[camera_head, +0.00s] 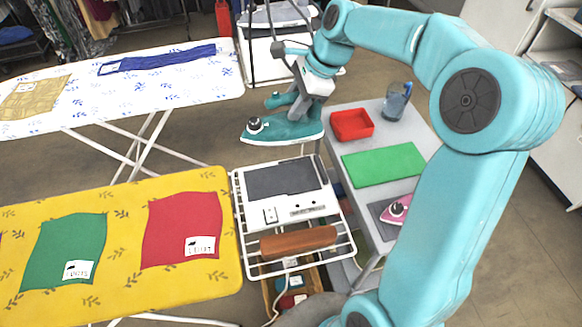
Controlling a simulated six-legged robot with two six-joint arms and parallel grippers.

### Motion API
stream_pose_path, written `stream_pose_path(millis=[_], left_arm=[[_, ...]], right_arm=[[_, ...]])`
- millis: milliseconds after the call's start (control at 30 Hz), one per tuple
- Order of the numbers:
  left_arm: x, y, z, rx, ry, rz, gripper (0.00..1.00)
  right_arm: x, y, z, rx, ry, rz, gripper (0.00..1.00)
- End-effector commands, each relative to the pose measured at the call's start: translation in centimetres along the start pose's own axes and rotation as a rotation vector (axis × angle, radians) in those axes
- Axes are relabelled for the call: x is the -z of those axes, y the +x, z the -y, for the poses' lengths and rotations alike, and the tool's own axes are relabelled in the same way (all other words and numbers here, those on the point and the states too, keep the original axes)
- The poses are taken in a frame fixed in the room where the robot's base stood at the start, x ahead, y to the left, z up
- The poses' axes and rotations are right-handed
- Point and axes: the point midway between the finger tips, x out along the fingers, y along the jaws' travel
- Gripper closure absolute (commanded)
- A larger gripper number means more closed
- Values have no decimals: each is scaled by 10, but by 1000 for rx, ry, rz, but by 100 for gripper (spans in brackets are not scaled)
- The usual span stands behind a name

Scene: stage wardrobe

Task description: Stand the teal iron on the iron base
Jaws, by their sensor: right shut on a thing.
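The teal iron (290,131) is in the air in the middle of the head view, soleplate down, above the far edge of the iron base. My right gripper (295,98) is shut on it from above; the fingers partly hide its handle. The iron base (318,198) is a white unit with a dark grey plate (283,178), a switch and a brown bar, set on a white wire rack (341,228). The plate is bare. My left gripper is not in view.
A yellow ironing board (120,284) with green and red cloths lies left of the rack. A white board (60,112) stands behind.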

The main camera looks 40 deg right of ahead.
Motion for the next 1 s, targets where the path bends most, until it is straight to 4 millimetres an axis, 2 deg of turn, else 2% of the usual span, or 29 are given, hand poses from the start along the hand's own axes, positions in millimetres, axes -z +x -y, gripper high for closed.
stream_pose_path(millis=[200, 400, 667, 833, 1000], left_arm=[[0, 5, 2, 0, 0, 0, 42], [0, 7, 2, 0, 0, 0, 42], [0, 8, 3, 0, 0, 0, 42], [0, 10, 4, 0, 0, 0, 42], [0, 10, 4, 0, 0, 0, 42]], right_arm=[[23, 57, -13, -5, 2, 0, 100], [43, 101, -22, -2, 3, 0, 100], [54, 125, -27, 0, 1, 0, 100], [65, 150, -32, -1, 2, 0, 100], [69, 158, -34, 2, 1, 0, 100]])
